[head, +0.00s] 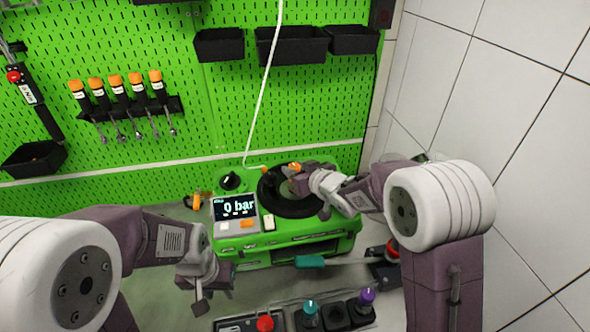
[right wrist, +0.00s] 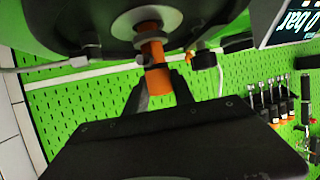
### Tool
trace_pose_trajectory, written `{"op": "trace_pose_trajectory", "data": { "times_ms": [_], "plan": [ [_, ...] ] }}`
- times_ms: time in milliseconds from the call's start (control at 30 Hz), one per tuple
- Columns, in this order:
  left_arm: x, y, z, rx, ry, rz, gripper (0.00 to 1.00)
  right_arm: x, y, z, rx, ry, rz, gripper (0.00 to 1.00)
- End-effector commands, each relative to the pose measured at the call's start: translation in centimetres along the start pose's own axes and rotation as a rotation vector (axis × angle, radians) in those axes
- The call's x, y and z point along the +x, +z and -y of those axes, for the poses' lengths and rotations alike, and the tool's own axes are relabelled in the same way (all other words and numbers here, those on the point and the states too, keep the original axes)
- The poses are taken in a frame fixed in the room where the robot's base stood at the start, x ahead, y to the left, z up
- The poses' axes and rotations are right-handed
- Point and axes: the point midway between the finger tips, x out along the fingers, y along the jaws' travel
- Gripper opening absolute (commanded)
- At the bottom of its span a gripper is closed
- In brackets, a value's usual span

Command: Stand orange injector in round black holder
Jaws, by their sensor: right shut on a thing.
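The orange injector (head: 294,168) is at the round black top (head: 291,207) of the green test machine. In the right wrist view the injector (right wrist: 156,66) reaches up to a pale ring in the middle of that top. I cannot tell whether it still sits in the ring. My right gripper (head: 298,184) is shut on it, and the fingers show dark beside it in the wrist view (right wrist: 158,86). A black holder (head: 336,316) without a coloured top stands in the front row. My left gripper (head: 214,298) looks open and empty, left of that row.
Red (head: 265,323), teal (head: 310,307) and purple (head: 367,295) topped parts stand in the front row. A teal-handled tool (head: 310,261) lies behind it. The machine's display (head: 235,208) reads 0 bar. A tiled wall is right.

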Motion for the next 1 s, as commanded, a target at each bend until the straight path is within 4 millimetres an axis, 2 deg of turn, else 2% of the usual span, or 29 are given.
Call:
{"op": "trace_pose_trajectory", "data": {
  "times_ms": [267, 300, 367, 400, 667, 767, 867, 1000],
  "plan": [
    [0.7, 0.1, 0.0, 0.0, 0.0, 0.0, 0.36, 0.3, 0.7, 0.0, 0.0, 0.0, -0.002, 0.0],
    [0.7, 0.1, 0.0, 0.0, 0.0, 0.0, 0.36, 0.3, 0.8, 0.0, 0.0, 0.0, 0.0, 0.33],
    [0.6, 0.1, 0.0, 0.0, 0.0, 0.0, 0.36, 0.3, 0.7, 0.0, 0.0, 0.0, 0.0, 0.49],
    [0.6, 0.1, 0.0, 0.0, 0.0, 0.0, 0.36, 0.3, 0.7, 0.0, 0.0, 0.0, 0.0, 0.52],
    [0.5, 0.1, 0.0, 0.0, 0.0, 0.0, 0.36, 0.2, 0.6, 0.0, 0.0, 0.0, 0.0, 0.52],
    [-0.3, 0.0, 0.0, 0.0, 0.0, 0.0, 0.36, -0.1, -0.3, 0.0, -0.001, 0.0, 0.0, 0.52],
    [0.2, 0.0, 0.0, 0.0, 0.0, 0.0, 0.36, -1.5, -0.1, -0.1, -0.002, 0.001, -0.001, 0.52],
    [0.3, 0.0, 0.0, 0.0, 0.0, 0.0, 0.36, -5.0, -0.2, -0.1, -0.001, 0.003, -0.003, 0.52]
  ]
}}
